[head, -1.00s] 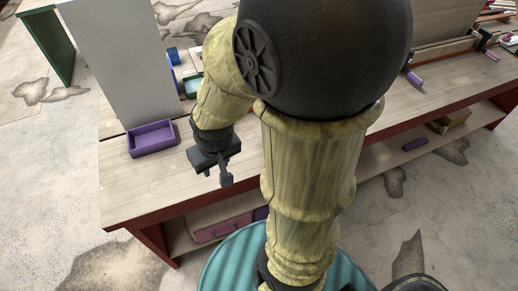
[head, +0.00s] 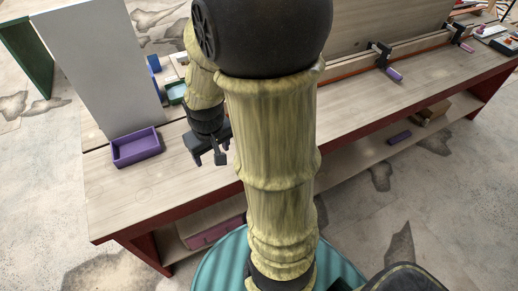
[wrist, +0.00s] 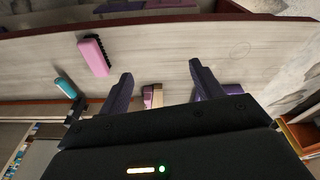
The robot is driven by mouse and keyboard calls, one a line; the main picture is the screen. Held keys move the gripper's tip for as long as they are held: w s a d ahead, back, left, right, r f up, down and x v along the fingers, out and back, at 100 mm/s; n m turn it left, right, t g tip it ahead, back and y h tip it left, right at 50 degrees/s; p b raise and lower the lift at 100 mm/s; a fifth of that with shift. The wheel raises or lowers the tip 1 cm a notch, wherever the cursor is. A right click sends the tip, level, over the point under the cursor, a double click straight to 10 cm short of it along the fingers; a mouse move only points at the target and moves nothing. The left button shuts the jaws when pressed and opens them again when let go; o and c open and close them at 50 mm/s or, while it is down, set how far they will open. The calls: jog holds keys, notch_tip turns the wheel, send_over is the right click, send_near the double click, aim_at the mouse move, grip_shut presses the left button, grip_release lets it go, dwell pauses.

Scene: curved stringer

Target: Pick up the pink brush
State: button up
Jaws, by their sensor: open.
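The pink brush (wrist: 93,55) lies on the pale wooden tabletop, in the upper left of the wrist view. Its dark bristles face right. I cannot make it out in the head view, where my arm covers part of the table. My gripper (wrist: 161,70) is open, with nothing between its two dark fingers. The brush is to the left of the fingers and beyond their tips in the wrist view. In the head view my gripper (head: 208,160) hangs over the table, to the right of a purple tray.
The purple tray (head: 136,148) stands by a tall grey panel (head: 100,70). A turquoise object (wrist: 66,87) lies near the brush. Clamps (head: 380,52) with purple handles hold a wooden rail on the right. The table's front left is clear.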

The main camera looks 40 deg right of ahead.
jog(key=w+d+m, duration=0.1)
jog(key=d+m, duration=0.1)
jog(key=d, duration=1.6)
jog(key=shift+d+f, duration=0.3)
jog(key=shift+f, duration=0.1)
jog(key=shift+g, duration=0.3)
jog(key=f, duration=0.3)
jog(key=w+f, duration=0.1)
jog(key=f, duration=0.7)
jog(key=shift+w+d+f+b, duration=0.15)
jog(key=shift+w+d+b, duration=0.05)
jog(key=shift+w+b, duration=0.15)
jog(key=shift+w+f, duration=0.1)
jog(key=shift+f, duration=0.3)
jog(key=shift+w+d+f, duration=0.1)
jog(key=shift+w+f, duration=0.1)
jog(key=shift+f, duration=0.65)
jog(key=shift+w+d+f, duration=0.1)
jog(key=shift+w+f, duration=0.05)
jog(key=shift+f, duration=0.75)
jog(key=shift+w+d+f, duration=0.1)
jog(key=shift+w+f, duration=0.1)
jog(key=shift+f, duration=0.65)
